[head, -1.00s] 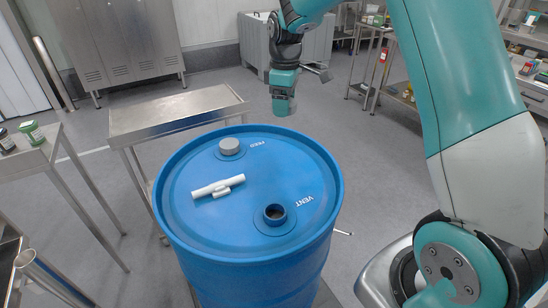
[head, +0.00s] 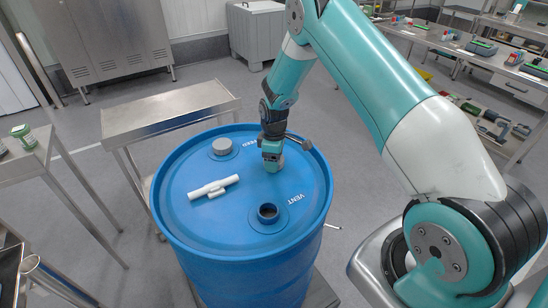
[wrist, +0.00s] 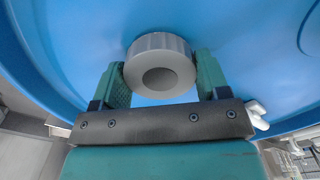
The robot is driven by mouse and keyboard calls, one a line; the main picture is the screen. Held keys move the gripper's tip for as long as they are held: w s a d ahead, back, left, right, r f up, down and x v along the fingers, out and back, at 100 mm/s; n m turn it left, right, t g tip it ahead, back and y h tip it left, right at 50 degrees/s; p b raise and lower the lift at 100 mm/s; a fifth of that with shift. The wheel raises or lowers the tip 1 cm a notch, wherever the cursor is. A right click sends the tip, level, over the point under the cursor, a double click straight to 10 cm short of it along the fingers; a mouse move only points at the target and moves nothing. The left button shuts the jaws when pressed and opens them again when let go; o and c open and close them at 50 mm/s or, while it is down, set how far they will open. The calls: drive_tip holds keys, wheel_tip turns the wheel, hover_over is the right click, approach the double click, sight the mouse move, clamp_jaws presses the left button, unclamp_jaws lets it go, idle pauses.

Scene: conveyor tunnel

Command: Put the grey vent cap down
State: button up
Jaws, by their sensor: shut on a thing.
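The grey vent cap (wrist: 160,44), a ribbed round cap with a hollow centre, sits between the two green fingers of my gripper (head: 272,160) in the wrist view. The fingers are shut on its sides. In the head view the gripper is low over the far right part of the blue drum lid (head: 190,228), beyond the open VENT opening (head: 267,211). The cap is mostly hidden there by the fingers. I cannot tell whether it touches the lid.
A second grey cap (head: 222,146) sits on the FEED opening. A white T-shaped tool (head: 213,187) lies on the lid's left half; the middle right of the lid is free. A steel table (head: 165,108) stands behind the drum, and another (head: 30,155) stands left.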

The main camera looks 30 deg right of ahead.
drive_tip(key=shift+f, duration=0.45)
drive_tip(key=shift+f, duration=0.15)
drive_tip(key=o, duration=1.1)
